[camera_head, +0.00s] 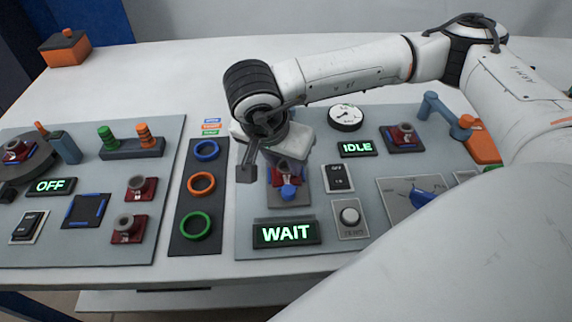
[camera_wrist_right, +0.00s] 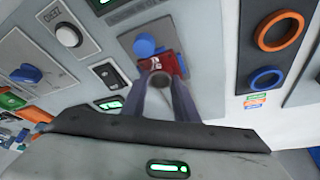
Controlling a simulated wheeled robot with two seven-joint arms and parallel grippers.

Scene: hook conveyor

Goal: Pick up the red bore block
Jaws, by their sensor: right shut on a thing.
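A red bore block (camera_head: 294,177) sits low over a grey pad on the right panel, next to a blue round knob (camera_head: 288,192). My right gripper (camera_head: 285,168) reaches down from above and is shut on this block. In the right wrist view the fingers (camera_wrist_right: 162,80) close around its grey bore (camera_wrist_right: 160,82), with the red body (camera_wrist_right: 176,66) just beyond. I cannot tell if the block touches the pad. Similar red blocks stand on the left panel (camera_head: 141,188), lower left (camera_head: 128,229) and at the right (camera_head: 404,137). My left gripper is not in view.
A WAIT display (camera_head: 286,233) lies in front of the block, a switch (camera_head: 338,178) to its right, and an IDLE display (camera_head: 357,149) behind. Blue, orange and green rings (camera_head: 195,226) lie on a dark board to the left. The table behind the panels is mostly clear.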

